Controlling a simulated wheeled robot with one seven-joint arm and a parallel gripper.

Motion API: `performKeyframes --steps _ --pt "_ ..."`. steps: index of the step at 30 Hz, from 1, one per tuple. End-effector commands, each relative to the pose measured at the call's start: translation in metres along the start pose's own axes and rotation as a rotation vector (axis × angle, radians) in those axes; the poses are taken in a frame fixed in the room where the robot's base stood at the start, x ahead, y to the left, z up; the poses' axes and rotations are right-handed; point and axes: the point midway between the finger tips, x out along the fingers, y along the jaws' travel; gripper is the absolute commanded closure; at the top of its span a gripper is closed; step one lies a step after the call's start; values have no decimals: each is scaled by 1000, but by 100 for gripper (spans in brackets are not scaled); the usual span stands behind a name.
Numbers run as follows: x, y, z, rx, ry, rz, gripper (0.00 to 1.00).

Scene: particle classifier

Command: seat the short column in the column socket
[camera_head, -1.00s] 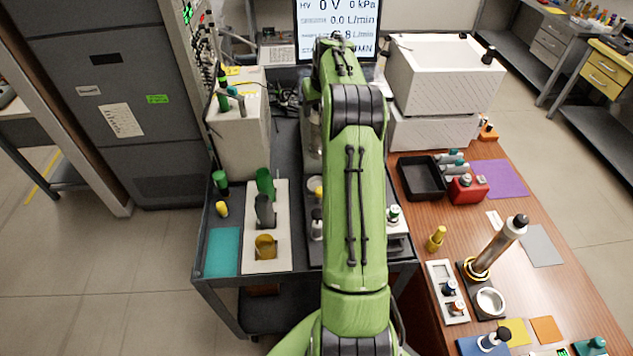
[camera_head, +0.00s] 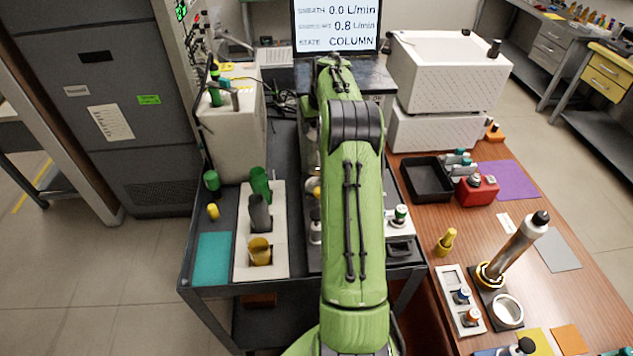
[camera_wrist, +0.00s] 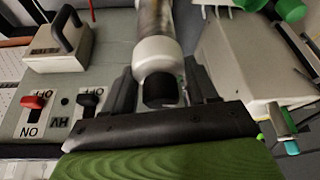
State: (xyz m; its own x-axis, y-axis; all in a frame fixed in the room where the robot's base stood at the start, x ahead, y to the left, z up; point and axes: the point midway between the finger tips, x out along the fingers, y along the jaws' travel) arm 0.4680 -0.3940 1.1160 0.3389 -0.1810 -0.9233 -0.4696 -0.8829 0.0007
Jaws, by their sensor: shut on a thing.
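In the wrist view, my gripper (camera_wrist: 160,82) is shut on a short column (camera_wrist: 156,50). The column has a white collar, a black end cap toward the palm and a shiny metallic body running up out of the picture. In the head view, my green arm hides the gripper and the held column. I cannot make out the column socket in either view; it may be behind the arm. A longer metal column (camera_head: 515,247) with a black cap leans in a gold-ringed stand on the wooden bench at the right.
The wrist view shows a switch panel (camera_wrist: 60,118) at the left, a grey handled block (camera_wrist: 58,48) and a pale box (camera_wrist: 245,60) at the right. In the head view, a white box (camera_head: 445,75), black tray (camera_head: 428,180) and red container (camera_head: 476,190) stand right of my arm.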

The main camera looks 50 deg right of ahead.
Motion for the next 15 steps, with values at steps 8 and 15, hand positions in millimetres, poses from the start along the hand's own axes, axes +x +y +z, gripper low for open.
performKeyframes --steps 8,15 --pt "40 0 16 0 1 0 100" --pt "76 0 32 1 1 0 100"
